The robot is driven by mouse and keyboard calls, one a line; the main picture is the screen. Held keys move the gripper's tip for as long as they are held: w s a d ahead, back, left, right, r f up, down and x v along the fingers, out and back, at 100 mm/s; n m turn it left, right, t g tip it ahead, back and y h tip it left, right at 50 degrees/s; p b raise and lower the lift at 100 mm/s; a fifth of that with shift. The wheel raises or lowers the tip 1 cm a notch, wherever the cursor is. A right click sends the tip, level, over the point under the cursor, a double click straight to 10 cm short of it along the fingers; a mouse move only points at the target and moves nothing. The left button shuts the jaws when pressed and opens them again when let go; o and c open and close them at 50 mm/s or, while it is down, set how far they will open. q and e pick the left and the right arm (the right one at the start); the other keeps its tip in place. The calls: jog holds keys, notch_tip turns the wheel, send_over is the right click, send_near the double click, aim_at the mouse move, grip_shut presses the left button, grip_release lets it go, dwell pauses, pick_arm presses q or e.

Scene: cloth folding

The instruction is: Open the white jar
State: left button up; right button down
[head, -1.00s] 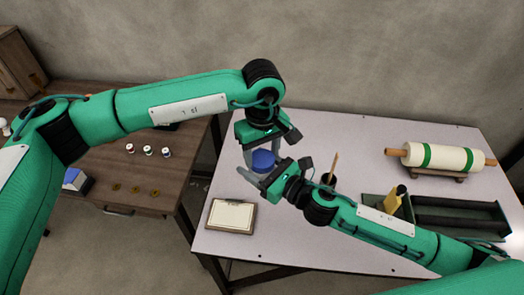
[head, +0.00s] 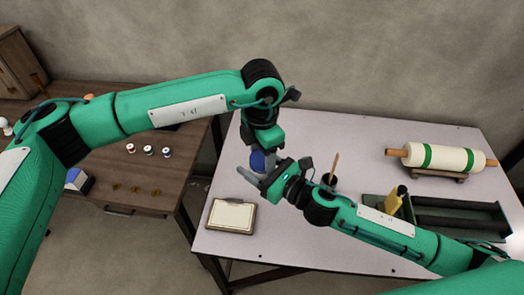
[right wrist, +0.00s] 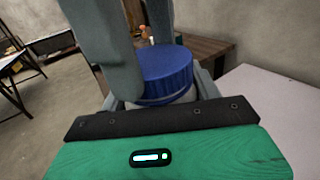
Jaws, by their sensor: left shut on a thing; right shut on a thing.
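The white jar has a ribbed blue lid (head: 258,161), seen between my two grippers above the left part of the light table. In the right wrist view the lid (right wrist: 166,68) sits on the jar, and only a pale strip of the jar body (right wrist: 160,104) shows below it. My left gripper (head: 262,152) comes down from above, its grey fingers shut on the lid. My right gripper (head: 262,178) reaches in from the right, its fingers shut around the jar body. Most of the jar is hidden by the fingers and lid.
A clipboard (head: 231,216) lies at the light table's front left. A dark cup (head: 329,180) with a stick stands right of my right gripper. A dark tray (head: 460,216) and a rolling-pin-like roll (head: 437,157) are farther right. A brown desk (head: 185,165) stands left, with small spools (head: 148,150).

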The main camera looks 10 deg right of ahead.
pick_arm(q)
jog(key=n, duration=0.3)
jog(key=shift+w+r, duration=0.1)
jog(key=n, duration=1.1)
jog(key=shift+a, duration=0.1)
jog(key=n, duration=0.4)
jog(key=shift+n, duration=0.3)
jog(key=n, duration=0.5)
jog(key=shift+n, duration=0.4)
jog(key=shift+r, duration=0.1)
jog(key=shift+r, duration=1)
jog(key=shift+s, duration=0.2)
